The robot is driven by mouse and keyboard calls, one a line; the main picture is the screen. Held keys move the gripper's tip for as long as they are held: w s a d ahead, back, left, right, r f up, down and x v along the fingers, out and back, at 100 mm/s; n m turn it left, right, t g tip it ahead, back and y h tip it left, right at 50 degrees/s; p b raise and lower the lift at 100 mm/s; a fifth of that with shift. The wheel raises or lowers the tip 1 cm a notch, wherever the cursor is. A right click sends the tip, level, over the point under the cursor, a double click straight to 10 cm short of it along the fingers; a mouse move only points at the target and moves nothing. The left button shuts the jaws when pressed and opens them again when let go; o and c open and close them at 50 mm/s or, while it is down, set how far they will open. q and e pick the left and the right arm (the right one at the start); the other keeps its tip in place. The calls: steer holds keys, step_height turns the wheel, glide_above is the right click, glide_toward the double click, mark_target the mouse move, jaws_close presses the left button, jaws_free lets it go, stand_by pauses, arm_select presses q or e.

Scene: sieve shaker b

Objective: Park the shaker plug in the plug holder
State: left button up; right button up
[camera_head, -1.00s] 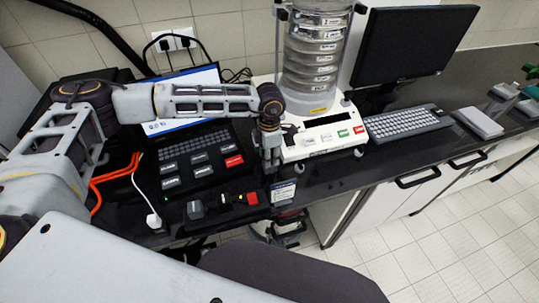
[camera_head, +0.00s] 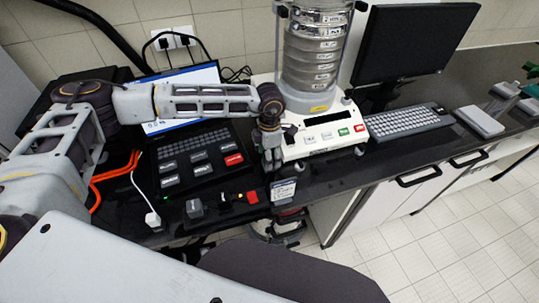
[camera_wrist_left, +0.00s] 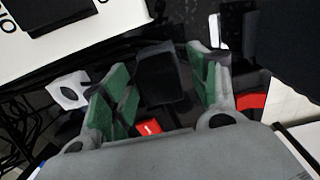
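My left gripper (camera_head: 271,163) hangs at the front left corner of the shaker base, above the counter edge. In the left wrist view its green-padded fingers (camera_wrist_left: 162,88) are apart. A dark block (camera_wrist_left: 160,75) shows in the gap, and I cannot tell whether the fingers touch it. A white plug-like piece (camera_head: 153,220) with a white cable lies at the counter's front left. I cannot tell which piece is the shaker plug or the plug holder. A small dark block (camera_head: 195,208) and a red piece (camera_head: 252,198) sit near the front edge. My right gripper is not in view.
The shaker's white base (camera_head: 325,128) carries a stack of sieves (camera_head: 312,55). A black button panel (camera_head: 200,160) stands left of it. A small label stand (camera_head: 283,190) is at the edge. A keyboard (camera_head: 408,121) and monitor (camera_head: 412,42) are right.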

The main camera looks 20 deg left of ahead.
arm_select(q)
step_height(320, 180, up, 12)
stand_by(1.0)
stand_by(0.6)
